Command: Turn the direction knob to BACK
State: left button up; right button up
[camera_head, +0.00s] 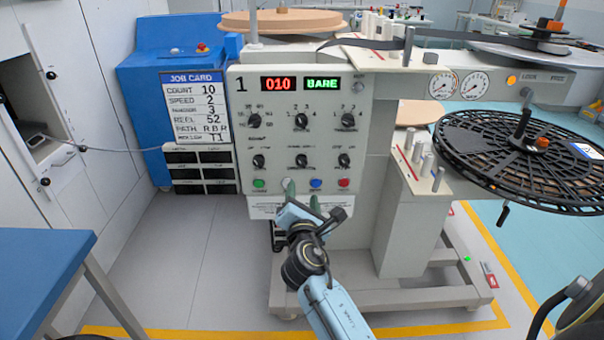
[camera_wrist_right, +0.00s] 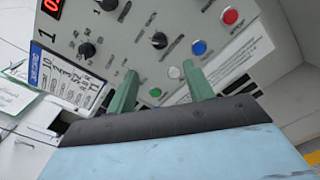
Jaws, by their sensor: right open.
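The grey control panel (camera_head: 280,142) of station 1 faces me. It has an upper row of black knobs, a lower row of black knobs and a row of coloured buttons. The lower knobs are a left one (camera_head: 258,161), a middle one (camera_head: 301,160) and a right one (camera_head: 344,160). Their labels are too small to read, so I cannot tell which is the direction knob. My right gripper (camera_head: 302,193) is open and empty, its green fingers at the button row, below the lower middle knob. In the right wrist view a knob (camera_wrist_right: 159,40) lies beyond the gap between the fingers.
Green (camera_head: 259,183), white (camera_wrist_right: 174,72), blue (camera_head: 315,183) and red (camera_head: 343,183) buttons lie close to the fingers. A job card (camera_head: 195,105) hangs left of the panel. A black reel (camera_head: 520,155) is at right, a blue table (camera_head: 40,270) at left.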

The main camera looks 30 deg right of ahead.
aim_at(302, 164)
jog(key=b+x, duration=0.3)
jog(key=x, duration=0.8)
jog(key=shift+w+d, duration=0.25)
jog(key=shift+w, duration=0.05)
pick_arm(q)
jog(key=w+d+r, duration=0.1)
jog(key=d+r, duration=0.3)
jog(key=r, duration=0.4)
jog(key=shift+w+t+h, duration=0.3)
jog(key=shift+w+t, duration=0.1)
pick_arm(e)
jog(key=shift+w+d+r, duration=0.1)
jog(key=shift+w+d, duration=0.3)
jog(key=shift+w, duration=0.2)
pick_arm(q)
jog(key=shift+d, duration=0.1)
pick_arm(e)
jog(key=c, duration=0.9)
